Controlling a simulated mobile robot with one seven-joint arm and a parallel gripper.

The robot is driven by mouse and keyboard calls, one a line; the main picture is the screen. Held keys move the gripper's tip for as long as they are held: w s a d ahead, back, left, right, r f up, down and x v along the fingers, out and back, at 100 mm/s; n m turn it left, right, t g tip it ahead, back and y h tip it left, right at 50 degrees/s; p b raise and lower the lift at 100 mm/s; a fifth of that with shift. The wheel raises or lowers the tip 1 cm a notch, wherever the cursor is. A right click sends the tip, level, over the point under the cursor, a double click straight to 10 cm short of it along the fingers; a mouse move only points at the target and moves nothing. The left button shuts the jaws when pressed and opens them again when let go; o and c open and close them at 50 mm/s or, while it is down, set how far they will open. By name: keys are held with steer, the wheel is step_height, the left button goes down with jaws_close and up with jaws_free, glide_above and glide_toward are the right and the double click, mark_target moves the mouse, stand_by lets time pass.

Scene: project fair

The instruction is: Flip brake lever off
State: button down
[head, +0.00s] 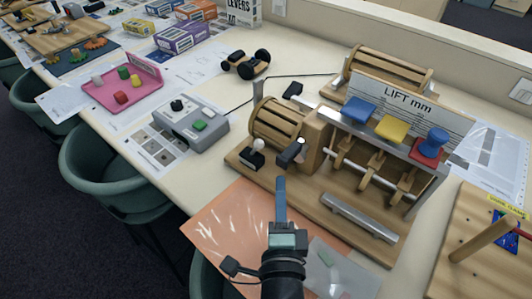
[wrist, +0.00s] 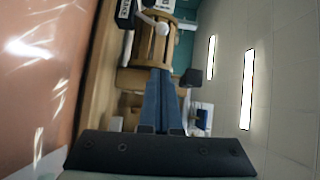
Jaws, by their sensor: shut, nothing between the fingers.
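The brake lever (head: 258,145) appears to be the short lever with a white ball knob on a black base, at the front left corner of the wooden lift machine (head: 330,208). In the wrist view, its white knob (wrist: 162,29) shows beyond my fingertips, on a pale rod leaning out from the black base (wrist: 125,14). My gripper (head: 280,180) has its blue fingers shut and empty, in front of the machine, nearer than the lever and apart from it in the head view. In the wrist view the shut fingers (wrist: 160,72) point toward the wooden drum. The lever's on/off marking is not readable.
A black crank handle (head: 291,152) sticks out just right of the lever, close to my fingers; it shows in the wrist view (wrist: 190,77). Blue, yellow and red keys top the machine. A grey box (head: 190,125) stands left. An orange sheet (head: 225,215) lies in front.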

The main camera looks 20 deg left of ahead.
mark_target(256, 148)
steer(key=w+a+p, duration=0.1)
steer(key=w, duration=0.1)
steer(key=w+a+p, duration=0.1)
steer(key=w, duration=0.1)
steer(key=w+a+p, duration=0.1)
steer(key=w, duration=0.1)
steer(key=shift+w+a, duration=0.35)
steer(key=shift+a, duration=0.05)
steer(key=shift+w+a+f+p, duration=0.25)
steer(key=shift+a+p, duration=0.1)
steer(key=shift+a, duration=0.15)
steer(key=shift+r+p, duration=0.2)
steer(key=shift+p, duration=0.15)
steer(key=shift+r+p, duration=0.15)
steer(key=shift+p, duration=0.2)
steer(key=shift+a+n, duration=0.15)
steer(key=shift+n, duration=0.15)
